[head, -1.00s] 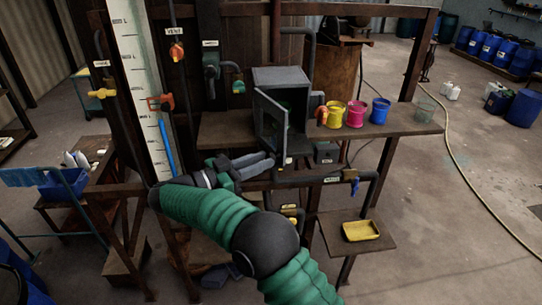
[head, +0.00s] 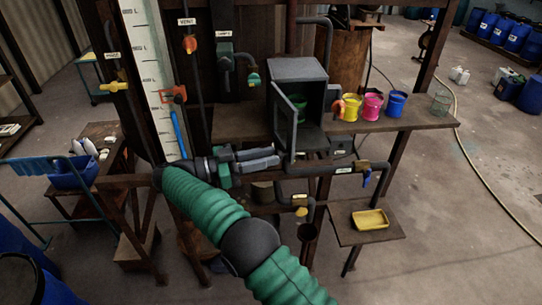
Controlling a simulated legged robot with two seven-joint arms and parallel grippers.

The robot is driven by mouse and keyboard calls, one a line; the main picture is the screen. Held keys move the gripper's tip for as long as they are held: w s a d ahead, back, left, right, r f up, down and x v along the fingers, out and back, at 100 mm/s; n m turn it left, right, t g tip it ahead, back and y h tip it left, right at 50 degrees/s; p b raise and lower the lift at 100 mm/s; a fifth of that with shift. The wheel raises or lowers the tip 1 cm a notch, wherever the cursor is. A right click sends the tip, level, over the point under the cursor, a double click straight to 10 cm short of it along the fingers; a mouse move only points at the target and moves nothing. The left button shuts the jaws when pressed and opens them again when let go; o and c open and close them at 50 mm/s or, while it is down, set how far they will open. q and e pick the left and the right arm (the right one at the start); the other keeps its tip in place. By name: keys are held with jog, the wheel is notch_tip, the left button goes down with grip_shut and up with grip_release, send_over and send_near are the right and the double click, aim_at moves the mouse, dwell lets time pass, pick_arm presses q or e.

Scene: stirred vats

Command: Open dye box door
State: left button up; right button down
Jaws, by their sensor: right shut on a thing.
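The grey dye box (head: 303,68) stands on the wooden bench, right of centre. Its grey door (head: 285,118) is hinged at the left side and stands partly open, swung out toward me. A green container (head: 299,104) shows inside. My right gripper (head: 277,157), on the green-sleeved arm, reaches from the left to the door's lower free edge. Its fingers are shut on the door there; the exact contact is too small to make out. My left gripper is not in view.
Pipes and valves run below the bench front. A yellow tray (head: 370,219) sits on a lower shelf.

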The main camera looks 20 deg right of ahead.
jog(key=shift+d+r, duration=0.15)
jog(key=shift+d, duration=0.05)
jog(key=c, duration=2.2)
grip_release()
jog(key=shift+w+d+f, duration=0.2)
jog(key=shift+d, duration=0.05)
jog(key=c, duration=1.7)
grip_release()
jog(key=shift+w, duration=0.15)
jog(key=o, duration=0.5)
jog(key=shift+a, duration=0.25)
jog(key=shift+s+a+r, duration=0.1)
jog(key=shift+s+a, duration=0.2)
jog(key=shift+a, duration=0.05)
jog(key=shift+d, duration=0.1)
